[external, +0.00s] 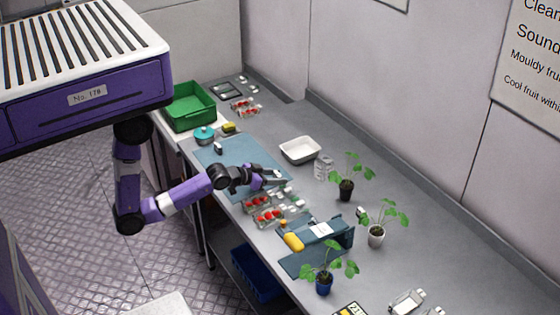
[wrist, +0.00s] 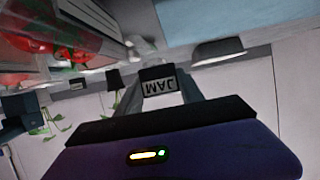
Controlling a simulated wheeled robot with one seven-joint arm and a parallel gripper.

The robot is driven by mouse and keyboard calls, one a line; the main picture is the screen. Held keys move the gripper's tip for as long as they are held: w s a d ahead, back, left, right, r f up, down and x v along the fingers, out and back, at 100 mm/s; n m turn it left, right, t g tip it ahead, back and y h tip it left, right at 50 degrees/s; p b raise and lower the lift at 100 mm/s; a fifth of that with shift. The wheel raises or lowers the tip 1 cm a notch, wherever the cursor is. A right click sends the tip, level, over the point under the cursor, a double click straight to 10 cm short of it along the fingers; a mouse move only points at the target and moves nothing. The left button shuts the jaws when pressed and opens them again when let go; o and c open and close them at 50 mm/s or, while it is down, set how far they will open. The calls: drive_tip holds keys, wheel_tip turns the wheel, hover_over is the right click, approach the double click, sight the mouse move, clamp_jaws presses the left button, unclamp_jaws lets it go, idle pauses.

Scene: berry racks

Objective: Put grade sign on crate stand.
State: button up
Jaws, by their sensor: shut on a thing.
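The grade sign (wrist: 159,92), a small white card with dark edging reading JAM, appears upside down in the wrist view. It is between the fingertips of my gripper (wrist: 160,88), which is shut on it. In the external view my gripper (external: 272,177) is low over the bench, at the right edge of the blue mat, beside the berry punnets; the sign is too small to make out there. The green crate (external: 190,106) stands at the back left on a pale surface (external: 176,134), which looks like the crate stand; the crate and my arm hide part of it.
Berry punnets (external: 268,213) lie just in front of my gripper. A blue-grey device (external: 338,233) with a yellow roll and potted plants (external: 345,190) stand to the right. A white tray (external: 300,150) is behind. The blue mat (external: 240,155) is largely clear. A teal tub (external: 204,135) stands near the crate.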

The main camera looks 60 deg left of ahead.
drive_tip(key=w+a+r+n+y+b, duration=0.1)
drive_tip(key=w+r+n+y+b, duration=0.4)
drive_tip(key=w+r, duration=2)
drive_tip(key=w+d+f+b, duration=0.2)
drive_tip(key=w+d+f, duration=0.2)
drive_tip(key=d+f, duration=0.55)
drive_tip(key=m+h+b, duration=0.2)
drive_tip(key=m+h, duration=0.7)
hover_over(406, 277)
drive_tip(key=shift+g+h, duration=0.3)
drive_tip(key=shift+g, duration=0.1)
wheel_tip(406, 277, down, 19)
drive_tip(key=b, duration=0.4)
drive_tip(key=shift+a+f, duration=0.1)
drive_tip(key=shift+f, duration=0.1)
